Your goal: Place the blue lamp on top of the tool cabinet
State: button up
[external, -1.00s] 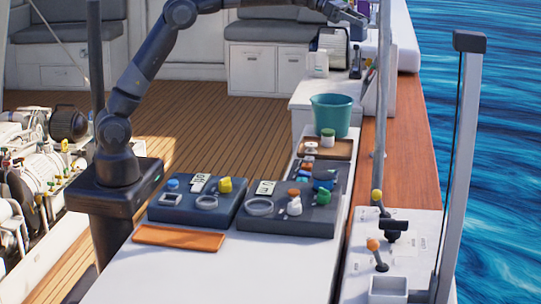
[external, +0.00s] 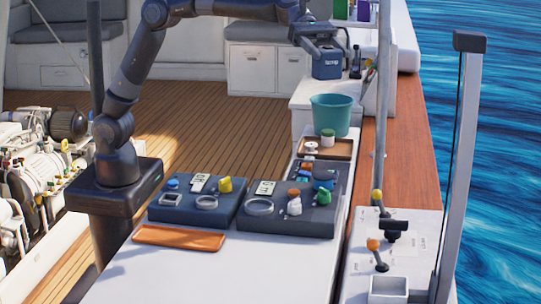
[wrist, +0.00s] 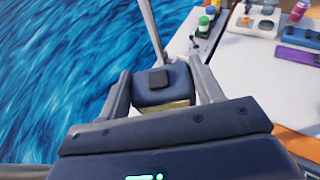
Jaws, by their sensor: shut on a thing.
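My gripper (wrist: 165,90) is shut on a blue boxy thing with a dark cap, which I take to be the blue lamp (wrist: 162,95). In the external view my gripper (external: 318,38) points down at the far end of the counter. The blue lamp (external: 327,67) shows below it, with pale lettering on its side. The lamp looks upright, over or in front of the back part of a white cabinet (external: 312,97), perhaps the tool cabinet. I cannot tell whether the lamp touches it.
Dark bottles (external: 355,62) stand just right of the lamp. A grey pole (external: 383,90) rises to the right. An orange tray (external: 178,238) lies in front.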

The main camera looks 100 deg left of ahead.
jog(key=s+d+m+g+h, duration=0.2)
jog(key=s+d+m+g, duration=0.55)
jog(key=s+d, duration=2.35)
notch_tip(320, 180, down, 26)
jog(key=w, duration=0.1)
jog(key=shift+g, duration=0.35)
jog(key=shift+w+a+f, duration=0.4)
jog(key=shift+w+f, duration=1.5)
jog(key=shift+w+a+f, duration=0.35)
jog(key=shift+w+f, duration=1.5)
jog(key=shift+w, duration=0.1)
jog(key=shift+w+a+f, duration=0.4)
jog(key=shift+w+f, duration=1.5)
jog(key=shift+f, duration=0.1)
jog(key=o, duration=1.1)
